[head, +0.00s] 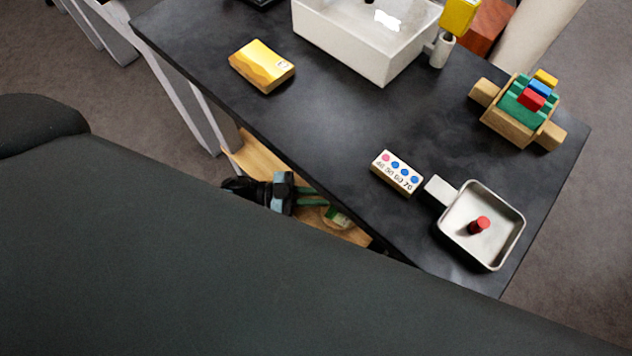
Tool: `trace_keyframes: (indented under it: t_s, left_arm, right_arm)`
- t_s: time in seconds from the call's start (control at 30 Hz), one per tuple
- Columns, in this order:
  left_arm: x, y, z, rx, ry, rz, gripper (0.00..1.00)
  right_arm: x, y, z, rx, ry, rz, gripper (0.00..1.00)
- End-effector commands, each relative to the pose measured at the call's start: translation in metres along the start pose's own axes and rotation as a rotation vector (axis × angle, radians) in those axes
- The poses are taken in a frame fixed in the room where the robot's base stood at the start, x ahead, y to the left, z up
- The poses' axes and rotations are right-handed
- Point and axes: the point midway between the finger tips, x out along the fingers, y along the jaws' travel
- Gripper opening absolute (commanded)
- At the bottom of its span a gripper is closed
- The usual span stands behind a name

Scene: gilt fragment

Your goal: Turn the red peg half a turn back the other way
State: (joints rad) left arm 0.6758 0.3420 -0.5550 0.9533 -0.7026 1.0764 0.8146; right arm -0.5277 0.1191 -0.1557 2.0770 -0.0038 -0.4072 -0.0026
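A short red cylinder (479,225) that looks like a peg is in a shallow square metal pan (512,254) near the table's front right corner. A wooden block toy (506,122) with a green ribbed part (511,103) stands farther back on the right. It carries a red block (531,99), a blue block (541,87) and a yellow block (546,77). I cannot tell which red piece is the task's red peg, and no turn mark shows on either. Neither of my grippers can be made out in the head view.
A numbered block with coloured dots (397,173) lies by the pan's handle. A yellow box (262,66), a white basin (338,42) and a white post with a yellow top (442,50) are also on the dark table (330,120). A large dark surface (200,270) fills the foreground.

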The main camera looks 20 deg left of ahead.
Motion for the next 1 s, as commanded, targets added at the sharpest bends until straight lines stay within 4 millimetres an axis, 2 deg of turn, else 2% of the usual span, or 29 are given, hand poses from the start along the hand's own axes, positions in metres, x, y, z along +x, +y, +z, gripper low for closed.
trace_keyframes:
  t_s: [0.07, 0.1, 0.13, 0.47, 0.57, 0.83, 1.0]
  left_arm:
    - [0.0, 0.0, 0.0, 0.0, 0.0, 0.0, 0.0]
    - [0.0, 0.0, 0.0, 0.0, 0.0, 0.0, 0.18]
    - [0.0, 0.0, 0.0, 0.0, 0.0, 0.0, 0.22]
    - [-0.003, 0.0, 0.0, 0.0, -0.001, -0.001, 0.22]
    - [-0.013, 0.0, 0.001, 0.001, -0.002, -0.001, 0.22]
    - [-0.056, 0.0, 0.001, 0.001, -0.003, -0.001, 0.22]
    - [-0.073, 0.0, 0.001, 0.001, -0.002, -0.001, 0.22]
  right_arm:
    - [0.0, 0.001, 0.0, -0.004, 0.0, 0.0, 1.0]
    - [0.0, 0.001, 0.0, -0.005, -0.001, 0.0, 1.0]
    - [-0.001, 0.001, 0.001, -0.005, -0.001, 0.0, 1.0]
    - [-0.004, 0.0, 0.006, -0.002, -0.011, -0.002, 1.0]
    - [-0.004, -0.001, 0.008, 0.0, -0.015, -0.002, 1.0]
    - [-0.002, -0.003, 0.009, 0.01, -0.016, -0.001, 1.0]
    - [0.001, -0.002, 0.007, 0.011, -0.012, 0.0, 1.0]
